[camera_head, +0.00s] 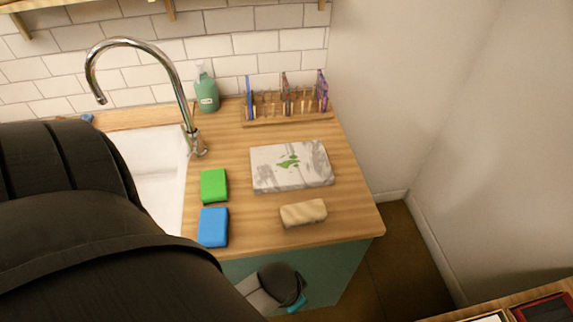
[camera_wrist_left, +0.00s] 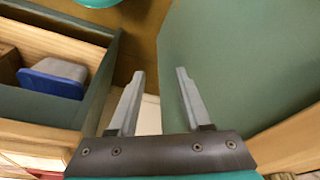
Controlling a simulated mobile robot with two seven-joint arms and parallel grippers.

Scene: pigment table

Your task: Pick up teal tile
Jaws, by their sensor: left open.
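I cannot make out a teal tile with certainty in either view. My left gripper (camera_wrist_left: 160,74) is open in the left wrist view, with nothing between its two grey fingers. Its fingers point toward a brown floor area beside a green panel (camera_wrist_left: 245,60). A curved teal thing (camera_wrist_left: 98,2) is cut off by the top edge of that view; I cannot tell what it is. In the head view a dark arm link of mine covers the left side, and the fingers are hidden. My right gripper is not in view.
A green block (camera_head: 214,186), a blue block (camera_head: 213,227), a beige block (camera_head: 303,213) and a marbled slab (camera_head: 290,182) with green flecks lie on the wooden counter (camera_head: 250,235). A rack (camera_head: 287,119), bottle (camera_head: 206,92) and faucet (camera_head: 188,100) stand behind. An open drawer (camera_wrist_left: 105,85) holds a blue-and-grey item (camera_wrist_left: 52,80).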

